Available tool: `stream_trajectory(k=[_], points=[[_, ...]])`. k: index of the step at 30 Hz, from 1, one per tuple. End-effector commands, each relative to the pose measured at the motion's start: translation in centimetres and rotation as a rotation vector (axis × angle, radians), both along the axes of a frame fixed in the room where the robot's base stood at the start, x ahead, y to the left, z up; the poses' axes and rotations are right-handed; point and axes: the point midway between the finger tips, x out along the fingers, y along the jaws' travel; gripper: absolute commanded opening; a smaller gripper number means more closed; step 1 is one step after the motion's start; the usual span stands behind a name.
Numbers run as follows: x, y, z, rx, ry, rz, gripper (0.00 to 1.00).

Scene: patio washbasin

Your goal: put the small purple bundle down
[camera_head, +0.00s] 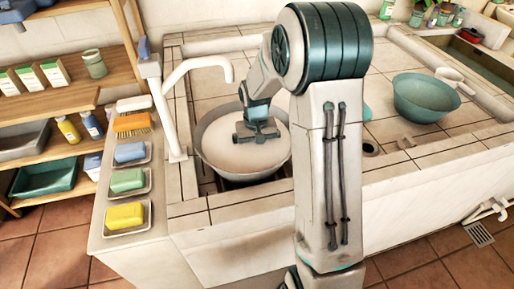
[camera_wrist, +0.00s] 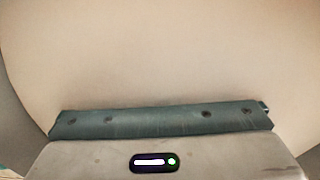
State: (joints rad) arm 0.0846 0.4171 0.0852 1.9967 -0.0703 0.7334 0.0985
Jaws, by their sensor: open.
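My gripper (camera_head: 257,138) is over the wide grey basin (camera_head: 205,158), low above the pale, cloudy contents that fill it. It is open. I cannot make out the fingertips or anything between them. In the wrist view the teal edge of my gripper (camera_wrist: 160,119) lies in front of a plain pale surface. No small purple bundle shows in either view. I cannot tell whether it lies beneath the pale surface or behind my arm.
A white tap (camera_head: 195,68) stands left of the basin. Yellow, green and blue blocks sit on small trays along the left ledge, with an orange brush (camera_head: 132,123) behind. A teal bowl (camera_head: 425,98) stands on the right tiles. Wooden shelves (camera_head: 60,100) are at far left.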

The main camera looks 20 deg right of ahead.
Motion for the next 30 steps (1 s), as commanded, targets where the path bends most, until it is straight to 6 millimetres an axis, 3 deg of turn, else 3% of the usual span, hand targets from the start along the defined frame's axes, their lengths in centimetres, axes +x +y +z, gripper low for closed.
stream_trajectory(k=[5,18,26,30], points=[[0.1,0.0,1.5,0.0,-0.005,0.0,0.98],[0.1,0.1,10.3,0.0,-0.003,0.0,0.98],[-0.3,0.2,12.4,-0.001,-0.004,0.001,0.98],[-2.1,0.4,13.6,-0.004,-0.024,0.007,0.98]])
